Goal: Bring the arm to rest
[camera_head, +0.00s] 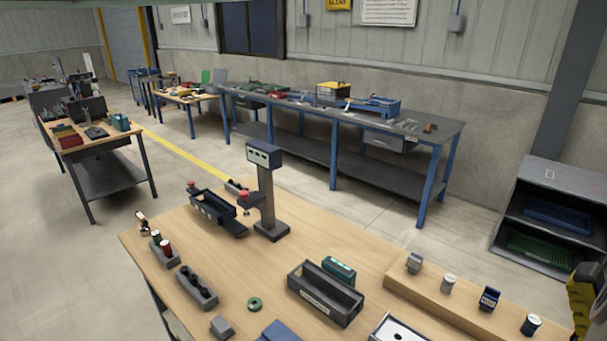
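No gripper fingers show in the head view, so I cannot see whether my gripper is open or holds anything. A yellow and black piece, cut off by the right edge low in the picture, looks like part of my arm. The wooden workbench (262,285) fills the lower middle of the picture.
On the bench are a post with a display box (264,155), a black tray (213,207), a dark open box (326,293), a green ring (254,304) and a raised wooden strip (430,295) bearing small parts. A shelf unit (552,215) stands right; a long blue-legged bench (335,110) stands behind.

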